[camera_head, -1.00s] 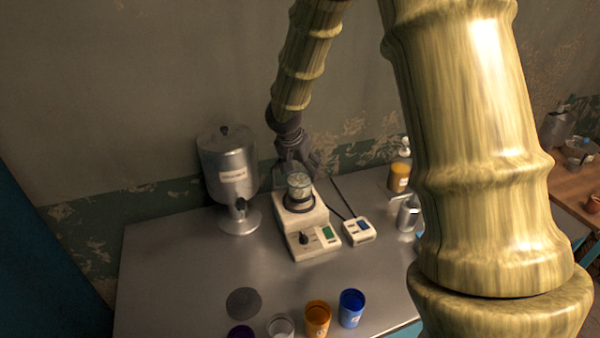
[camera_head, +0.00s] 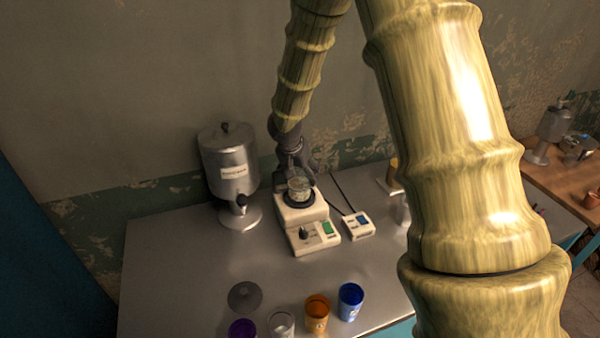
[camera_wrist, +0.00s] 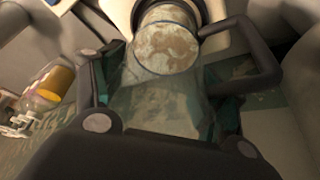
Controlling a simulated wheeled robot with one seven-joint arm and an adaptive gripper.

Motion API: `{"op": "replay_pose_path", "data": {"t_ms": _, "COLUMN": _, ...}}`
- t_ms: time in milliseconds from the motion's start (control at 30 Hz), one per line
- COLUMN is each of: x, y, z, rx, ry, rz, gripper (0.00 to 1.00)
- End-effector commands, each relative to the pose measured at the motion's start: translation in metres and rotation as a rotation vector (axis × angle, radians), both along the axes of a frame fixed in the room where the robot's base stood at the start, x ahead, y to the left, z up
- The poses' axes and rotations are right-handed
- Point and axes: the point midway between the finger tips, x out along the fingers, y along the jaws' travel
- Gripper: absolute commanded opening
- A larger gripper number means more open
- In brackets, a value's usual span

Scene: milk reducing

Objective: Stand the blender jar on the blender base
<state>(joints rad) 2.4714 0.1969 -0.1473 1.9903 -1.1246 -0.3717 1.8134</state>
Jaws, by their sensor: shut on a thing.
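The blender jar (camera_head: 299,187) is a clear glass vessel with pale, mottled contents or texture. In the head view it is upright over the dark ring on top of the blender base (camera_head: 309,240), a white unit with a dark knob and a green display. I cannot tell whether it is fully seated. My gripper (camera_head: 297,175) is shut on the jar from the wall side. In the wrist view the jar (camera_wrist: 165,45) is between the dark fingers, and its far end meets the dark ring and the white base (camera_wrist: 225,45). The fingers partly hide the jar in the head view.
A metal dispenser (camera_head: 229,165) stands close on the left. A small white device with a blue screen (camera_head: 359,225) sits right of the base. A grey disc (camera_head: 245,296) and several cups, including a blue one (camera_head: 350,302), line the front. The left tabletop is clear.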

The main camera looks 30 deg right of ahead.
Motion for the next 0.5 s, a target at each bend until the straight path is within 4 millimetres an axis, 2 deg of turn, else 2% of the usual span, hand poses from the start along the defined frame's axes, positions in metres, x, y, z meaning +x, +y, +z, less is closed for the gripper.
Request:
{"op": "replay_pose_path", "data": {"t_ms": 33, "x": 0.0000, "y": 0.0000, "z": -0.0008, "rx": 0.000, "ry": 0.000, "rz": 0.000, "gripper": 0.76}}
{"op": "replay_pose_path", "data": {"t_ms": 133, "x": -0.0001, "y": 0.0000, "z": -0.0004, "rx": 0.000, "ry": 0.000, "rz": 0.000, "gripper": 0.94}}
{"op": "replay_pose_path", "data": {"t_ms": 500, "x": -0.0001, "y": 0.0000, "z": 0.0002, "rx": 0.000, "ry": 0.000, "rz": 0.000, "gripper": 0.95}}
